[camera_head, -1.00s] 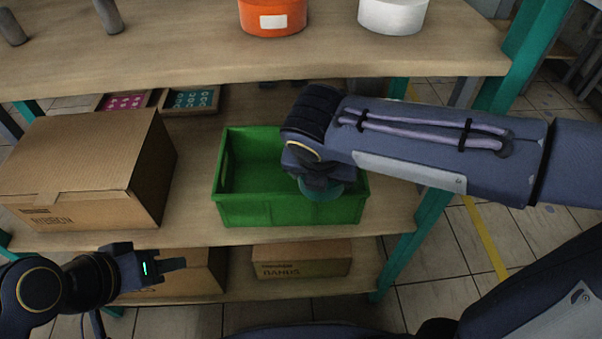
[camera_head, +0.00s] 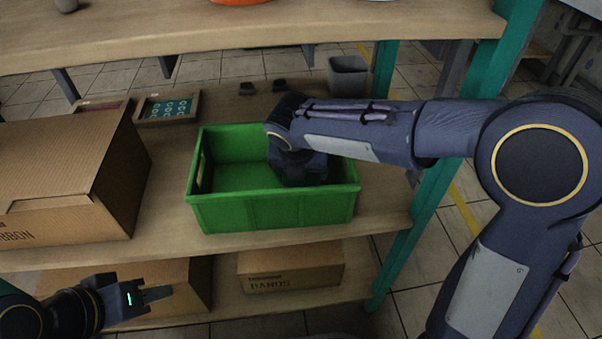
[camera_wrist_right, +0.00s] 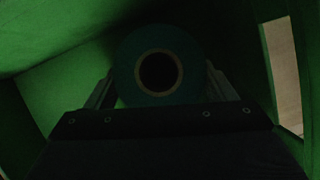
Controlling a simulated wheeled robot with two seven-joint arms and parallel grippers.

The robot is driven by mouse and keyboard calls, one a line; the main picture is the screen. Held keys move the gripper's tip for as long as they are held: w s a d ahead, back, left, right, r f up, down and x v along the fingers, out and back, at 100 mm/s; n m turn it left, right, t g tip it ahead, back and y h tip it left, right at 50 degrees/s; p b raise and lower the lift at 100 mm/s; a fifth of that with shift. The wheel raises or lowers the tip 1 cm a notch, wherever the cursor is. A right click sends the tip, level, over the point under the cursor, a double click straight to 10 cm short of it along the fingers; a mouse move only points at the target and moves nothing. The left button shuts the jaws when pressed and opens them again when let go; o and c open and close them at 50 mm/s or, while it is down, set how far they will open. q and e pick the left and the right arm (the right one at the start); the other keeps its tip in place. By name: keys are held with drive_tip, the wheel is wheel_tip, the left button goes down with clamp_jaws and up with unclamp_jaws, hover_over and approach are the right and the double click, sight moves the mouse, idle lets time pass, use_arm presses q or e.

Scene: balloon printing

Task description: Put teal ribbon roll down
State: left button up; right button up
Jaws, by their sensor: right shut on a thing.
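The teal ribbon roll (camera_wrist_right: 190,60) shows in the right wrist view as a dark ring with a tan core around a black hole. My right gripper (camera_wrist_right: 160,90) is shut on it, one finger at each side. In the head view, my right wrist is down inside the green crate (camera_head: 275,212), towards its right side. The crate wall and wrist hide the roll and the fingertips there. Whether the roll touches the crate floor cannot be told. My left gripper (camera_head: 157,294) is low at the left, away from the crate; its finger gap is unclear.
A large cardboard box (camera_head: 62,190) stands left of the crate. Behind are a small tray with teal items (camera_head: 168,107) and a grey bin (camera_head: 347,76). An upper shelf (camera_head: 250,32) overhangs the back. A lower shelf holds a smaller carton (camera_head: 290,268).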

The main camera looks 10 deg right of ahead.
drive_tip(key=o, duration=1.3)
drive_tip(key=p+v, duration=0.3)
drive_tip(key=v, duration=0.4)
drive_tip(key=shift+p, duration=0.35)
drive_tip(key=shift+s+r, duration=0.1)
drive_tip(key=shift+r, duration=0.2)
